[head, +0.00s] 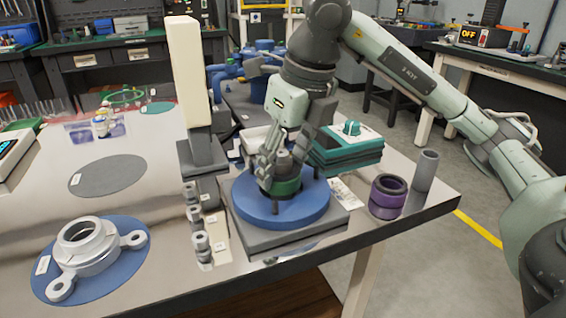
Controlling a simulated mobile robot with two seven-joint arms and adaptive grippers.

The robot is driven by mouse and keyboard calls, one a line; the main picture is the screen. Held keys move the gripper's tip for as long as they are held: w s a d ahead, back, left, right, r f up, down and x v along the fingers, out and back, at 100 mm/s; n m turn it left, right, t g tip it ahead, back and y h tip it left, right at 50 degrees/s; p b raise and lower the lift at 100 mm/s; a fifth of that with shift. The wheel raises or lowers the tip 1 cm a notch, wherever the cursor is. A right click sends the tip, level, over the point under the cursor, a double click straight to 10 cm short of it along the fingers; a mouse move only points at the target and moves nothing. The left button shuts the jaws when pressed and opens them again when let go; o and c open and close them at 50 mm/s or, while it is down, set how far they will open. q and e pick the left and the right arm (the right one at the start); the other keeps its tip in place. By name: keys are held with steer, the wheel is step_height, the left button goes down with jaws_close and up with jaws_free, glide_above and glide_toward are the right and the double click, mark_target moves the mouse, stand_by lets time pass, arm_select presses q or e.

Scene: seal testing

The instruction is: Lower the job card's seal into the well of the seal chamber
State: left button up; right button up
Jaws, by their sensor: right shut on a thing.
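My right gripper (277,172) is over the seal chamber (245,206), a blue round body on a grey square base. Its fingers are closed on a green ring-shaped seal (287,188) at the middle of the chamber top. A grey round part shows between the fingers. I cannot tell how deep the seal sits in the well, as the fingers and the seal cover the opening. A small printed card (345,196) lies on the table right of the chamber, partly hidden; its print is too small to read. My left gripper is not in view.
Purple rings (388,197) and a grey cylinder (425,170) stand right of the chamber. Teal boxes (350,155) are behind it. A cream post (184,80) and several small grey fittings (200,242) stand to its left. A grey flanged housing (88,250) sits at front left.

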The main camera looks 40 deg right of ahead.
mark_target(281, 153)
steer(key=shift+f+b, duration=0.8)
steer(key=shift+f, duration=0.05)
stand_by(0.4)
steer(key=o, duration=1.4)
steer(key=shift+r, duration=0.15)
steer(key=shift+r+p, duration=2.1)
steer(key=shift+r, duration=0.25)
